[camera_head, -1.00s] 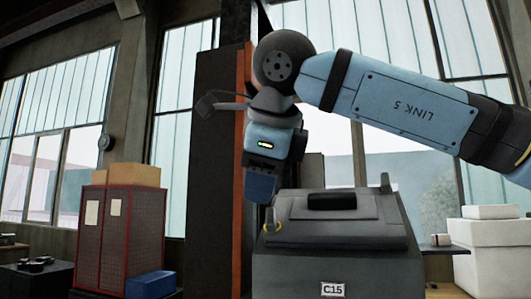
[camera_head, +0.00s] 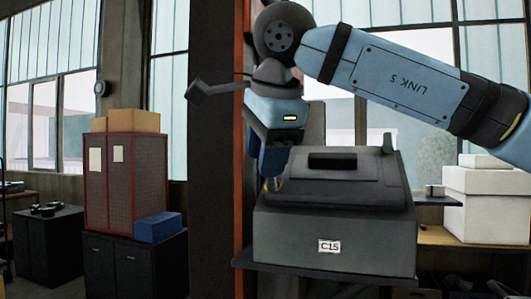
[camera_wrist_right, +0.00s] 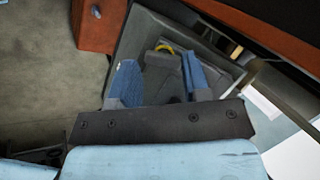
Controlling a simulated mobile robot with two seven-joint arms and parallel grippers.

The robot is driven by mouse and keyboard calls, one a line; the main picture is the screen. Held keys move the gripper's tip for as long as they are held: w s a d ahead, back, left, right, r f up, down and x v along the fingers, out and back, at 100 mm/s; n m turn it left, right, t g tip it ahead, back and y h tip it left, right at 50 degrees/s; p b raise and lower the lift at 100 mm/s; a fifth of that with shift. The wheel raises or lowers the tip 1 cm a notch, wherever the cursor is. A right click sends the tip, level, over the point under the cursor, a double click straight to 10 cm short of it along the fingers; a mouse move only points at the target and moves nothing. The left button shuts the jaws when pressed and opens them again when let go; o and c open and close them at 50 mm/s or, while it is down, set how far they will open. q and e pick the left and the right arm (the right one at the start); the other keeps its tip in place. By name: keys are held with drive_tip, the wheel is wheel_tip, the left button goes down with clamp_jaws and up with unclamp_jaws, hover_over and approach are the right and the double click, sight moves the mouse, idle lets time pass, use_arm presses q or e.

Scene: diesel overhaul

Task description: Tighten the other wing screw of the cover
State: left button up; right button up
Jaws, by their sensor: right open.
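The grey engine block labelled C15 (camera_head: 290,235) carries a dark grey cover (camera_head: 340,190) with a black raised grip (camera_head: 332,160). A yellow wing screw (camera_head: 269,185) shows in part at the cover's left end, just below my right gripper (camera_head: 271,180). In the right wrist view my right gripper (camera_wrist_right: 160,82) is open, and its two blue fingers stand apart with nothing between the tips. The yellow piece (camera_wrist_right: 165,47) shows beyond and between the fingertips. A dark grey upright piece (camera_head: 388,144) stands at the cover's right end. My left gripper is out of view.
A dark column with an orange edge (camera_head: 240,120) stands close left of my right wrist. White boxes (camera_head: 480,200) sit on a shelf at right. A red cabinet (camera_head: 125,185) and a blue bin (camera_head: 158,227) stand at left.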

drive_tip(key=shift+w+f, duration=0.15)
drive_tip(key=shift+w+d+f+b, duration=0.15)
drive_tip(key=shift+w+f+b, duration=0.2)
drive_tip(key=shift+f, duration=0.2)
drive_tip(key=shift+s+r, duration=0.1)
drive_tip(key=shift+r, duration=0.05)
drive_tip(key=shift+r, duration=0.1)
